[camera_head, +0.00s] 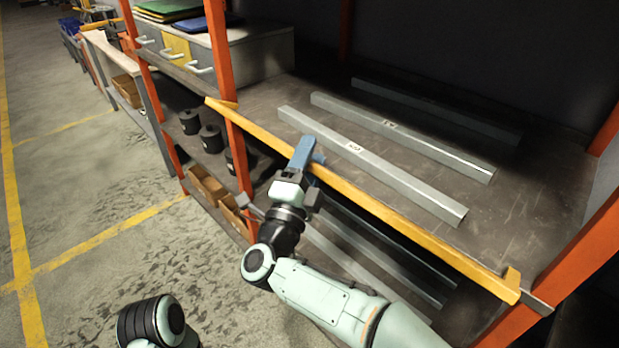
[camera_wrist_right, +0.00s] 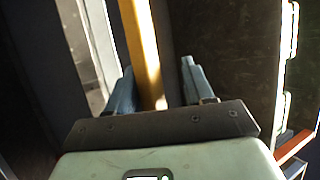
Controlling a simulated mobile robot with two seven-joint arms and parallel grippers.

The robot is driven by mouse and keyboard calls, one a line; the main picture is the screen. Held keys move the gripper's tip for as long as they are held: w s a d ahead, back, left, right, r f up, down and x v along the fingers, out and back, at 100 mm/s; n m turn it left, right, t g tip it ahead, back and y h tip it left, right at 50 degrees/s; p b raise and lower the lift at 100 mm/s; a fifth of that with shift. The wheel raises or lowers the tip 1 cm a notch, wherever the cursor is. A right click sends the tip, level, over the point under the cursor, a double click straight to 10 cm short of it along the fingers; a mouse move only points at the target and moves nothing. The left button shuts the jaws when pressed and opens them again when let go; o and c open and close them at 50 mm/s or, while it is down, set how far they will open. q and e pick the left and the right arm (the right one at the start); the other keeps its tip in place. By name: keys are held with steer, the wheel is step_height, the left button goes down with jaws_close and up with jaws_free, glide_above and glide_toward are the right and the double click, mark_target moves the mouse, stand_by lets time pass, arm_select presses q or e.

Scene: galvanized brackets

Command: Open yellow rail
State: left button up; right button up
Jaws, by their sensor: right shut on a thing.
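The yellow rail (camera_head: 400,224) runs across the front edge of the shelf, from the left orange post to a yellow bracket at the right post. It also shows in the right wrist view (camera_wrist_right: 143,50), passing between the blue fingers. My right gripper (camera_head: 311,155) is at the rail left of its middle, reaching from below and in front. It is shut on the rail, and its fingers partly cover it. In the right wrist view the rail lies nearer the left finger of my right gripper (camera_wrist_right: 160,85). My left gripper is out of view.
Several galvanized bars (camera_head: 375,165) lie on the shelf (camera_head: 520,200) behind the rail, with more on the level below. Orange posts (camera_head: 221,70) stand at both ends. Grey drawers (camera_head: 270,52) stand at back left. The floor (camera_head: 90,210) at left is clear.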

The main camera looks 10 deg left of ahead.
steer(key=shift+s+f+b, duration=0.8)
steer(key=shift+f+b, duration=0.15)
steer(key=shift+b, duration=0.25)
arm_select(q)
steer(key=shift+a+b+x, duration=0.15)
steer(key=shift+b+x, duration=0.35)
steer(key=shift+x, duration=0.45)
steer(key=shift+a+b+x, duration=0.15)
steer(key=shift+b+x, duration=0.3)
steer(key=shift+x, duration=0.55)
arm_select(e)
steer(key=s+f, duration=0.7)
steer(key=f, duration=0.3)
steer(key=shift+s+d, duration=0.3)
steer(key=shift+d, duration=0.15)
steer(key=shift+f, duration=0.1)
arm_select(q)
steer(key=s+a+f+g, duration=0.1)
steer(key=s+g, duration=0.2)
steer(key=s, duration=0.6)
steer(key=shift+s+f+n, duration=0.2)
steer(key=shift+f+n, duration=0.1)
steer(key=shift+f, duration=0.05)
arm_select(e)
steer(key=v, duration=1.3)
steer(key=shift+s, duration=0.2)
arm_select(q)
steer(key=shift+a, duration=0.1)
